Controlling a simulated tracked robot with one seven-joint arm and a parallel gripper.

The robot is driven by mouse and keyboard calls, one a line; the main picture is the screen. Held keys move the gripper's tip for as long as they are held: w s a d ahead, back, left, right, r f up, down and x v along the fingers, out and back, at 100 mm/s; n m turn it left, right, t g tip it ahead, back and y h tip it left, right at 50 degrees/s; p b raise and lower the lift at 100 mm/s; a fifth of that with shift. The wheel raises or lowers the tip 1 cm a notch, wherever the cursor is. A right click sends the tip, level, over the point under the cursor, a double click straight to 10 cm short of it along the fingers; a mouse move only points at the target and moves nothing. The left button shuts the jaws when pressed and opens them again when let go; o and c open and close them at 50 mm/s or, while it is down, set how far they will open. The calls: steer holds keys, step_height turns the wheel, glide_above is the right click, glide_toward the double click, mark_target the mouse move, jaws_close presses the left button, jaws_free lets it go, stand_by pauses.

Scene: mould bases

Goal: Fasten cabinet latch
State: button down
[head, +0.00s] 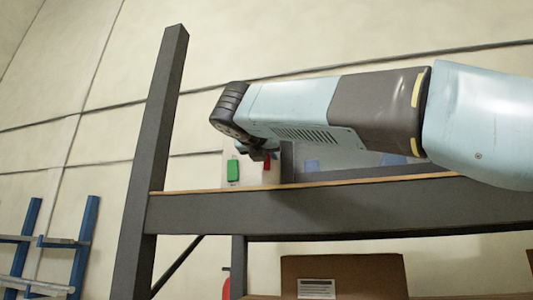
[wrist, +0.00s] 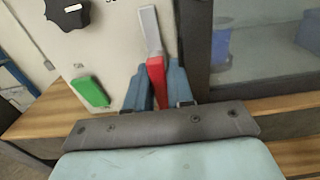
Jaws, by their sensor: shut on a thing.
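The cabinet front is a pale panel (wrist: 105,55) with a dark-framed window at its right; it also shows small in the head view (head: 249,178). On the panel is the latch, a lever with a grey upper part (wrist: 149,28) and a red lower end (wrist: 156,72). The lever leans slightly, its top toward the left. My gripper (wrist: 158,84) is shut on the red end, with one blue-grey finger on each side. In the head view my gripper (head: 259,154) hangs in front of the panel, and a bit of red shows beside it.
A green tab (wrist: 90,91) and a black knob (wrist: 68,12) are on the panel left of the latch. A blue object (wrist: 220,43) shows behind the window. The cabinet stands on a wood-topped shelf with a grey beam (head: 330,208) and a tall post (head: 156,140).

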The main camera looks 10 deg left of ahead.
steer(key=shift+m, duration=0.4)
steer(key=m, duration=0.3)
steer(key=shift+a+r+m, duration=0.1)
steer(key=shift+a+m, duration=0.2)
steer(key=shift+m, duration=0.1)
steer(key=shift+w+a+r+m, duration=0.1)
steer(key=shift+a+r+m, duration=0.1)
steer(key=shift+m, duration=2.05)
steer(key=shift+a+r+m, duration=0.15)
steer(key=shift+r+m, duration=0.05)
steer(key=shift+m, duration=2)
steer(key=shift+w+a+r+m, duration=0.1)
steer(key=shift+a+r+m, duration=0.1)
steer(key=shift+m, duration=2.05)
steer(key=c, duration=1.1)
jaws_free()
steer(key=shift+s+r, duration=0.1)
